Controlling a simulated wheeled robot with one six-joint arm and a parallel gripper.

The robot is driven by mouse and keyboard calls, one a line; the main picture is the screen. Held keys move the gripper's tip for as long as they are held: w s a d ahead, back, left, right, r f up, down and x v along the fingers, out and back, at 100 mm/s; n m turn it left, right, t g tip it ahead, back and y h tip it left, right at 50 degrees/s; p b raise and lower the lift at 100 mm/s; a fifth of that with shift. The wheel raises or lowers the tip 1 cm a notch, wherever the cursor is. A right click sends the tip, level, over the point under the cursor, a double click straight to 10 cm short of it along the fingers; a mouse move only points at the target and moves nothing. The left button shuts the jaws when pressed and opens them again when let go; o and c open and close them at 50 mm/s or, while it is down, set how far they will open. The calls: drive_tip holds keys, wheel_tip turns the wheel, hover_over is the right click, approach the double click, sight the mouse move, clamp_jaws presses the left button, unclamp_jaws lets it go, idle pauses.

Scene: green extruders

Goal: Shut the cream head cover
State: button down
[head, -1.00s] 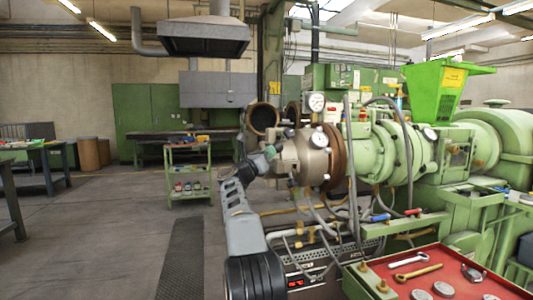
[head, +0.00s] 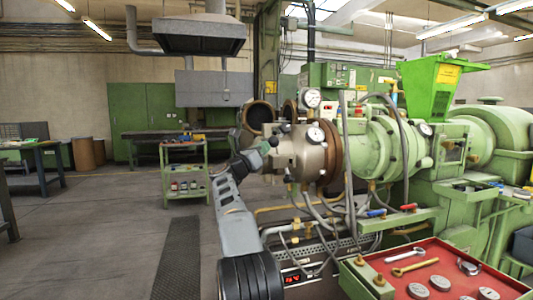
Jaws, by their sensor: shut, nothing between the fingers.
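The cream head cover (head: 300,150) is the rounded beige metal piece at the front end of the green extruder (head: 385,145), in the middle of the head view. It sits close against a brown ring flange (head: 331,152); I cannot tell whether a thin gap is left between them. A dial gauge is on its upper right. My gripper (head: 271,143) is shut and empty at the cover's left side, at about mid-height. The fingertips are small here, and I cannot tell whether they touch the cover. My grey arm reaches up to it from the lower middle.
A brown ring with a dark opening (head: 259,116) stands behind the cover. Hoses hang below the extruder head. A red tray (head: 460,285) with tools and discs is at lower right. A green trolley (head: 186,175) stands left, with open floor between.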

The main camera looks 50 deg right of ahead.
drive_tip(key=r+b+v, duration=0.1)
drive_tip(key=v, duration=1.1)
drive_tip(key=shift+w+a+f+b, duration=0.15)
drive_tip(key=shift+w+a+b, duration=0.15)
drive_tip(key=shift+w+a, duration=0.1)
drive_tip(key=w+a+r+n+t+y+p, duration=0.3)
drive_tip(key=a+r+n+t+y+p, duration=0.25)
drive_tip(key=n+t, duration=0.5)
drive_tip(key=w+a+r+n+t+y+p, duration=0.35)
drive_tip(key=a+n+t+p, duration=0.3)
drive_tip(key=n, duration=0.65)
drive_tip(key=s+a+f+n+y+p, duration=0.2)
drive_tip(key=a+n+y+p, duration=0.4)
drive_tip(key=a+n+y, duration=0.55)
drive_tip(key=s+a+f+n+g+p, duration=0.2)
drive_tip(key=s+f+n+g+p, duration=0.2)
drive_tip(key=s, duration=0.4)
drive_tip(key=s+a+f+n+g+y+p, duration=0.1)
drive_tip(key=s+a+f+n+g+p, duration=0.2)
drive_tip(key=s+n, duration=0.4)
drive_tip(key=s+a+f+n+g+y+p, duration=0.1)
drive_tip(key=s+f+n+g+p, duration=0.4)
drive_tip(key=s, duration=0.6)
drive_tip(key=shift+a+f+n+g, duration=0.4)
drive_tip(key=shift+a+g, duration=0.1)
drive_tip(key=shift+a, duration=0.2)
drive_tip(key=shift+d, duration=0.15)
